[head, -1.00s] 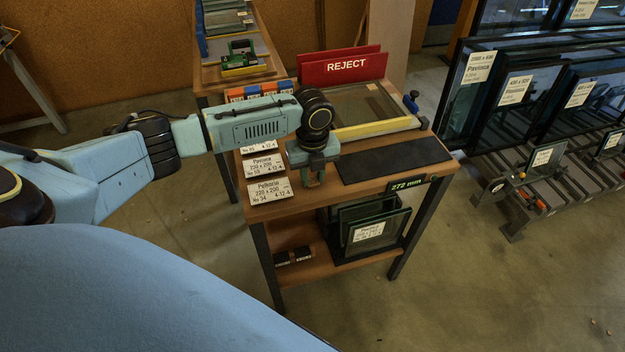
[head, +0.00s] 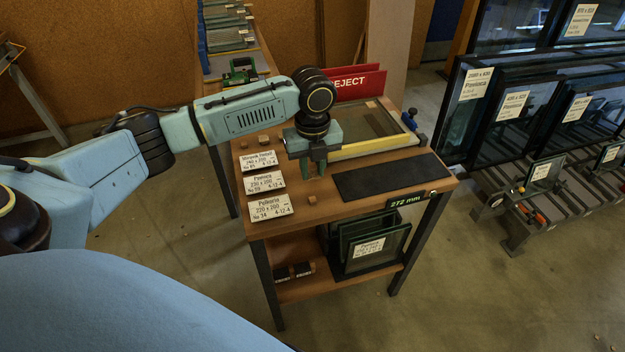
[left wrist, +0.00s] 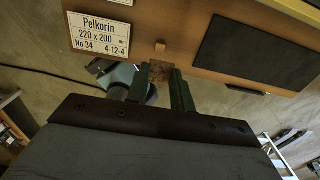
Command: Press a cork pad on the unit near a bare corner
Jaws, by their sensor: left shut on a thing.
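My left gripper (head: 319,170) is above the worktable, left of the dark mat. In the left wrist view its fingers (left wrist: 161,75) are shut on a small brown cork pad (left wrist: 160,70). The glass unit (head: 367,122) lies on the table behind the gripper, with a yellow bar along its near side; the arm hides part of its left. One loose cork pad (head: 312,199) lies near the table's front edge and also shows in the left wrist view (left wrist: 160,46). Two more small brown blocks (head: 263,140) lie behind the labels. My right gripper is not in view.
White label cards (head: 270,207) line the table's left side. The dark mat (head: 389,173) covers the front right. A red REJECT bin (head: 350,84) stands behind the unit. A blue-handled clamp (head: 410,120) is at the right edge. Glass panes (head: 368,248) stand on the lower shelf.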

